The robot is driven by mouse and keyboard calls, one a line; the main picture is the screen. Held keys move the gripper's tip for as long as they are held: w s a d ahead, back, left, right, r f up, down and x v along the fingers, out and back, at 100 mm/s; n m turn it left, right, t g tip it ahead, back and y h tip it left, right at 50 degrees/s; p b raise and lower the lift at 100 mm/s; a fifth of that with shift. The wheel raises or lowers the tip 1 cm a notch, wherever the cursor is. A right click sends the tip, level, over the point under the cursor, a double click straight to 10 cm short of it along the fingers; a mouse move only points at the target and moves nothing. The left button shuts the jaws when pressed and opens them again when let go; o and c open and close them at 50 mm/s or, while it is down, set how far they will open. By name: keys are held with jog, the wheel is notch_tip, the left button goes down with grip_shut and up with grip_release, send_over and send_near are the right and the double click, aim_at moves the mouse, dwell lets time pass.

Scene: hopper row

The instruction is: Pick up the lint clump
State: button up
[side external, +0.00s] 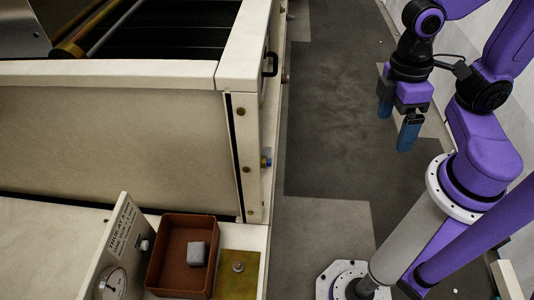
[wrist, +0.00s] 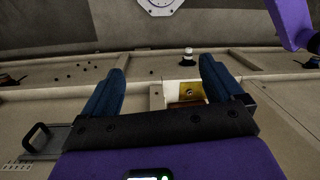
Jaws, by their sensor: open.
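A small pale grey lump (side external: 197,254), the only thing I see that could be the lint clump, lies in a rust-brown open tray (side external: 166,288). It sits a little right of the tray's middle. My gripper (side external: 397,122) is at the upper right of the side view, well apart from the tray, with its blue fingers pointing down. The fingers are spread and empty; they also show in the wrist view (wrist: 164,65). No lump is clear in the wrist view.
A large cream machine housing (side external: 110,140) with a dark roller bed (side external: 165,30) stands left. A panel with a gauge (side external: 112,284) stands left of the tray, and a brass plate (side external: 239,269) lies right. Dark floor (side external: 335,130) is clear between machine and arm. The wrist view shows a black handle (wrist: 38,140).

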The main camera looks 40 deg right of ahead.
jog(key=w+a+f+m+g+y, duration=0.3)
jog(key=w+f+m+y, duration=1.15)
jog(key=m, duration=0.65)
jog(key=w+d+f+m+t, duration=0.5)
jog(key=w+f+m+t, duration=0.2)
jog(key=w+m+t, duration=0.15)
jog(key=m+t+h, duration=0.6)
jog(key=m, duration=0.3)
send_near(268, 153)
jog(key=shift+y, duration=0.25)
jog(key=x, duration=0.3)
jog(key=d+x, duration=0.1)
jog(key=x, duration=0.1)
jog(key=shift+w+f, duration=0.3)
jog(key=shift+s+a+x, duration=0.15)
jog(key=shift+x, duration=1.15)
jog(key=shift+s+a+x, duration=0.15)
jog(key=shift+x, duration=1.2)
